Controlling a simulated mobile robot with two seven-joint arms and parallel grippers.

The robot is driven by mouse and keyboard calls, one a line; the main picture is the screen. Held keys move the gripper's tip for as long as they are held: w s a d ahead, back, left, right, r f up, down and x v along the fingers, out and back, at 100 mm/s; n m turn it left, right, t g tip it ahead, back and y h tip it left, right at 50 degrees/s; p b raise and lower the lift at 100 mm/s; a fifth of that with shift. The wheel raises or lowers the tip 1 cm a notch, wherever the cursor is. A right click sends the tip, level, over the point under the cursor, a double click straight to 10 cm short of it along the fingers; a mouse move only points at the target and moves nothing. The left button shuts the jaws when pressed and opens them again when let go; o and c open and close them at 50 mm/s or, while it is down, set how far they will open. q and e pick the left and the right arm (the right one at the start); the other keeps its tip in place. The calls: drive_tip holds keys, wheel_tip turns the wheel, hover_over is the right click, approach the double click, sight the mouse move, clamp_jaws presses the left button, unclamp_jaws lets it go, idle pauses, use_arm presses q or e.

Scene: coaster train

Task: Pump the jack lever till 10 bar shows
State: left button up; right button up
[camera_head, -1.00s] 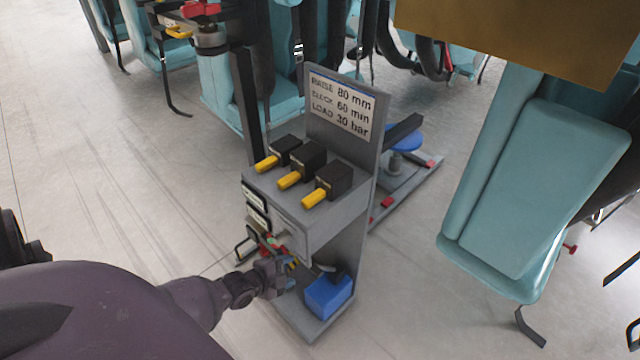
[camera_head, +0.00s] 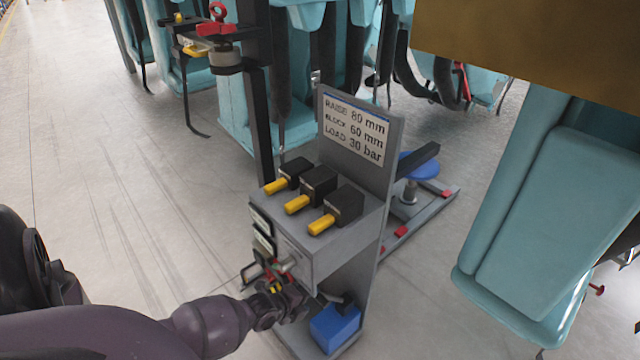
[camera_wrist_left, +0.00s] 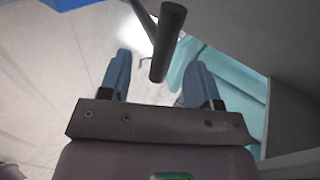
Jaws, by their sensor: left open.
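The grey jack stand (camera_head: 335,240) stands at the middle of the head view. Small displays (camera_head: 262,232) sit on its left side, too small and slanted to read. My left gripper (camera_head: 280,287) is low in front of the stand, beside red and yellow parts. In the left wrist view its two blue fingers (camera_wrist_left: 160,80) are open. A dark round bar (camera_wrist_left: 168,45), possibly the jack lever, shows between and beyond the fingertips. The fingers are not closed on it; I cannot tell whether they touch it. My right gripper is not in view.
Three black blocks with yellow handles (camera_head: 297,204) sit on the stand top. A sign (camera_head: 354,128) reads raise 80 mm, block 60 mm, load 30 bar. A blue box (camera_head: 335,325) sits at the base. Teal seats (camera_head: 525,220) stand right and behind. Floor at left is clear.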

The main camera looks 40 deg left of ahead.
sight(330, 297)
use_arm(q)
drive_tip(key=b+x, duration=0.1)
drive_tip(key=x, duration=0.3)
drive_tip(key=shift+s+f, duration=0.1)
drive_tip(key=shift+f, duration=0.05)
drive_tip(key=shift+w, duration=0.35)
